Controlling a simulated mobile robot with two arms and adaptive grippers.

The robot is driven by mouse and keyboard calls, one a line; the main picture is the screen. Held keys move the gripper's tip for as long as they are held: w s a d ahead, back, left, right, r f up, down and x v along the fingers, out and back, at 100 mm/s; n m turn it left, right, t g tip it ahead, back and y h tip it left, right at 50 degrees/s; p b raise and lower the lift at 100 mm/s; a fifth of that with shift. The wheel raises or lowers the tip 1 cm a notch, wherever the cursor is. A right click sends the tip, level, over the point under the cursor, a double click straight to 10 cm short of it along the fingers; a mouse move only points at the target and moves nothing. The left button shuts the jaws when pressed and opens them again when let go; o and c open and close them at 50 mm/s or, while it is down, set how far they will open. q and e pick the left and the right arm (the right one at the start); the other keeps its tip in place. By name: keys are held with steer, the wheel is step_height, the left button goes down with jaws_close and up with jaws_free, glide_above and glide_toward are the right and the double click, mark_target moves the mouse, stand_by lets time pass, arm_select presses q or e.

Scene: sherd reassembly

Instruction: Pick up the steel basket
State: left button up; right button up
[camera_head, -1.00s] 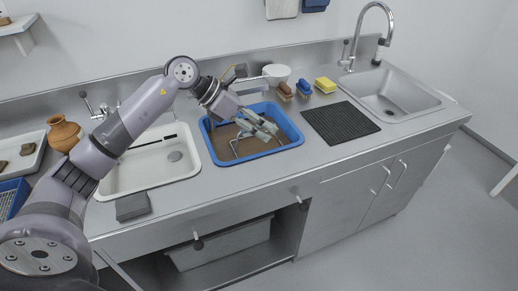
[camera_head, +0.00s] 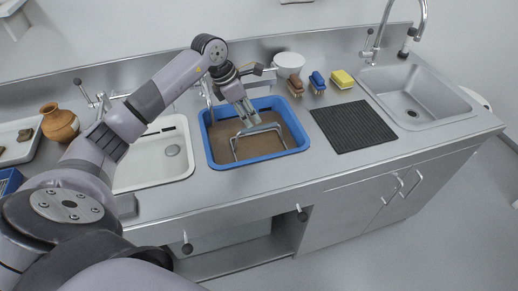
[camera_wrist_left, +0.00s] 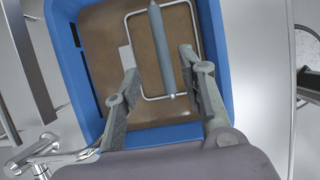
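The steel basket's thin wire handle (camera_head: 258,130) stands up out of murky brown water in a blue tub (camera_head: 220,163). The rest of the basket is hidden by the water. My left gripper (camera_head: 251,120) points down into the tub at the handle's top bar. In the left wrist view its two fingers (camera_wrist_left: 160,72) are spread apart, and the grey grip bar (camera_wrist_left: 161,48) of the handle lies between their directions, with a gap on each side. I cannot tell how far above the bar the fingertips are. My right gripper is out of view.
A white sink (camera_head: 152,178) is left of the tub. A black ribbed mat (camera_head: 352,126) and a steel sink (camera_head: 418,100) are to its right. Brushes (camera_head: 317,82), a yellow sponge (camera_head: 342,79) and a white bowl (camera_head: 289,62) stand behind. A clay jar (camera_head: 59,122) is far left.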

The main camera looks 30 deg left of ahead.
mark_target(259, 129)
arm_select(q)
steer(key=shift+x, duration=1.2)
steer(key=shift+d+f+p, duration=0.15)
steer(key=shift+f+p, duration=0.1)
steer(key=shift+p, duration=0.15)
steer(key=p+x, duration=0.1)
steer(key=x, duration=0.2)
steer(key=shift+w+d+f, duration=0.1)
steer(key=shift+d+f, duration=0.15)
steer(key=shift+f, duration=0.05)
steer(key=shift+w+d+f, duration=0.1)
steer(key=shift+w+f, duration=0.05)
steer(key=shift+f, duration=0.25)
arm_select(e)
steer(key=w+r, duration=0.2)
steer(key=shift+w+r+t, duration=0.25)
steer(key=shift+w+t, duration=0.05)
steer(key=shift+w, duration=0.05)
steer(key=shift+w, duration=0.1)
arm_select(q)
steer(key=shift+f, duration=0.2)
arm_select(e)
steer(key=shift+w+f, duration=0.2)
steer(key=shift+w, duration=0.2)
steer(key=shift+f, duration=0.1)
